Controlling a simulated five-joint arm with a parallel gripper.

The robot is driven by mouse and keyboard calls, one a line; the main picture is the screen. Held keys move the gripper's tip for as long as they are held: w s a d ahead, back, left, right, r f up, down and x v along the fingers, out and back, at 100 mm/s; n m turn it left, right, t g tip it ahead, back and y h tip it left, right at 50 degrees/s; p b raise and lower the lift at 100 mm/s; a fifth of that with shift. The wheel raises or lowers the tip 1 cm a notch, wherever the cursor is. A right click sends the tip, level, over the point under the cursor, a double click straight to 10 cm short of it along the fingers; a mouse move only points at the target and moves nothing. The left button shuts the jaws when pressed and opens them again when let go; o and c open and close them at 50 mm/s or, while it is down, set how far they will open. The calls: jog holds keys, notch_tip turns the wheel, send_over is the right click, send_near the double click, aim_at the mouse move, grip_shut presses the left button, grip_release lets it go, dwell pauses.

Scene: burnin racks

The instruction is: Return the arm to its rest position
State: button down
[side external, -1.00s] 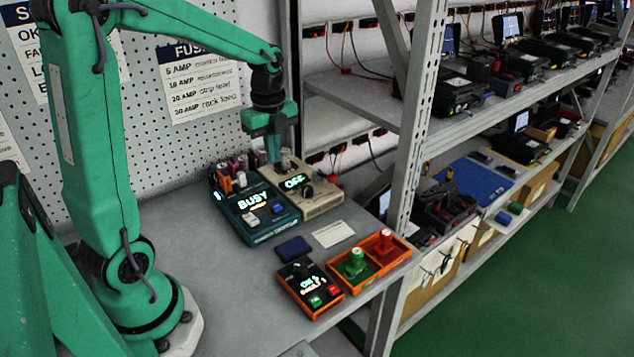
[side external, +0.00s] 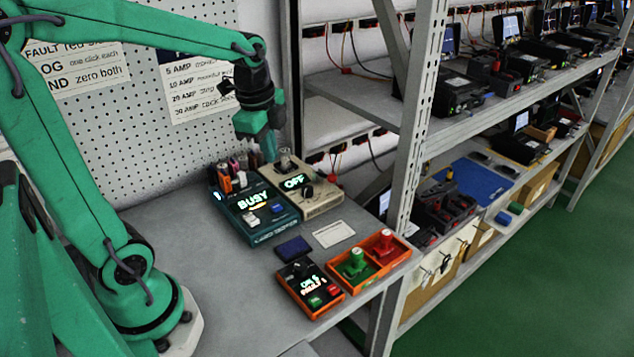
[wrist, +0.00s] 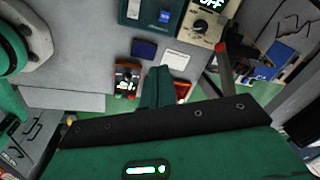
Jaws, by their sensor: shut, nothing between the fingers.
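My gripper (side external: 268,154) is green and shut, with nothing in it. In the side external view it hangs fingers down above the back of the bench, behind the cream box (side external: 312,197) whose display reads OFF. A gap to the things below is hard to judge. My arm is bent, its forearm stretching right from the upper left. In the wrist view the green gripper (wrist: 158,72) points toward the bench's front part, with the small boxes beyond it.
A teal box (side external: 262,225) reading BUSY stands beside the cream one. In front are a dark blue pad (side external: 292,247), a white card (side external: 333,234), an orange-edged button box (side external: 310,289) and an orange tray (side external: 384,262) holding green and red pieces. A metal shelf upright (side external: 415,130) stands right.

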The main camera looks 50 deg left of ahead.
jog(key=s+d+r+n+t, duration=0.2)
jog(key=s+d+n, duration=0.5)
jog(key=n, duration=0.5)
jog(key=shift+s+d+r+t, duration=0.2)
jog(key=shift+s+r+t, duration=0.1)
jog(key=shift+s+t, duration=0.7)
